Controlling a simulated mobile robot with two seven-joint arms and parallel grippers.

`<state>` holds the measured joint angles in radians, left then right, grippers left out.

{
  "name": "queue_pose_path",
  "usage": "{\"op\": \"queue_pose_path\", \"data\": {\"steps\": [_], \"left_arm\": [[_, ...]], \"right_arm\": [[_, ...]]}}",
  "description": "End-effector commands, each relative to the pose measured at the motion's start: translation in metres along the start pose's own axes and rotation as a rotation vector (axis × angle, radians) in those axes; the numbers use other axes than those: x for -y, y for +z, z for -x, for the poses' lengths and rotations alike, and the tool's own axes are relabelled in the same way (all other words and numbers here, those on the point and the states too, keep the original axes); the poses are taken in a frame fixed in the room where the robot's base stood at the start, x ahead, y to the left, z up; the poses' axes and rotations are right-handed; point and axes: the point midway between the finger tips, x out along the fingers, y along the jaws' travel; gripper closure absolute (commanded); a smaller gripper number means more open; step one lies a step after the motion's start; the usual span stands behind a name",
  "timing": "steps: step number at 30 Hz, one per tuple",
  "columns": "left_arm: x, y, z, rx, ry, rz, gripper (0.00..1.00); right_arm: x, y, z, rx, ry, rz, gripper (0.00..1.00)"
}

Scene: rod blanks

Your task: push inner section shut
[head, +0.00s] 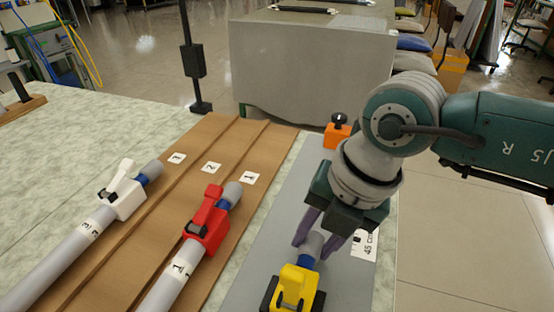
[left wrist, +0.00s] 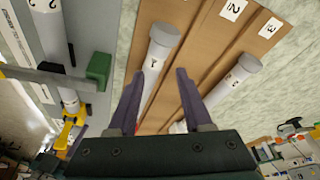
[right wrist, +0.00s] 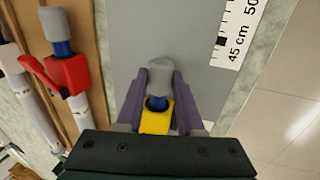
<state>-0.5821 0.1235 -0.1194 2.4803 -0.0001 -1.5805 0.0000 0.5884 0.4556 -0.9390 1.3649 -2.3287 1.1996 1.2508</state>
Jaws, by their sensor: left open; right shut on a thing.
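The rod with the yellow clamp (head: 295,287) lies on the grey mat (head: 262,235) at the lower middle of the head view. Its grey inner section end (head: 311,244) sticks out past the clamp, with a short blue band between them. My right gripper (head: 314,249) is shut on this grey end. In the right wrist view the right fingers (right wrist: 160,76) press both sides of the grey end (right wrist: 160,64), close to the yellow clamp (right wrist: 156,120). My left gripper (left wrist: 159,75) is open in the left wrist view, above a grey rod (left wrist: 156,66). The yellow rod's far end is hidden.
A rod with a red clamp (head: 208,225) and one with a white clamp (head: 124,192) lie in the grooved brown board (head: 222,150) on the left. A 45 cm scale (head: 364,245) lies at right.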

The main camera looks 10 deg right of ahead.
Motion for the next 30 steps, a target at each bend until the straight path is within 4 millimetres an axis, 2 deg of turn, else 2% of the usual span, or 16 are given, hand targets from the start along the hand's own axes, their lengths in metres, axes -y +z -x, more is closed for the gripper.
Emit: {"op": "queue_pose_path", "data": {"steps": [10, 11, 19, 26, 30], "left_arm": [[-0.002, -0.001, 0.0, -0.003, 0.005, 0.005, 0.5], [-0.002, -0.001, 0.0, -0.003, 0.005, 0.006, 0.5], [-0.002, -0.002, 0.0, -0.004, 0.006, 0.007, 0.5], [-0.002, -0.002, 0.001, -0.004, 0.006, 0.006, 0.5], [-0.001, -0.003, 0.006, -0.004, 0.004, 0.004, 0.5]], "right_arm": [[-0.001, -0.003, 0.0, -0.006, 0.003, 0.002, 1.0], [-0.001, -0.003, 0.0, -0.006, 0.003, 0.002, 0.62], [-0.001, -0.002, 0.0, -0.004, 0.001, 0.001, 0.32], [0.0, -0.001, 0.0, -0.003, 0.001, 0.001, 0.32], [-0.001, 0.0, 0.013, -0.001, 0.002, 0.0, 0.32]]}}
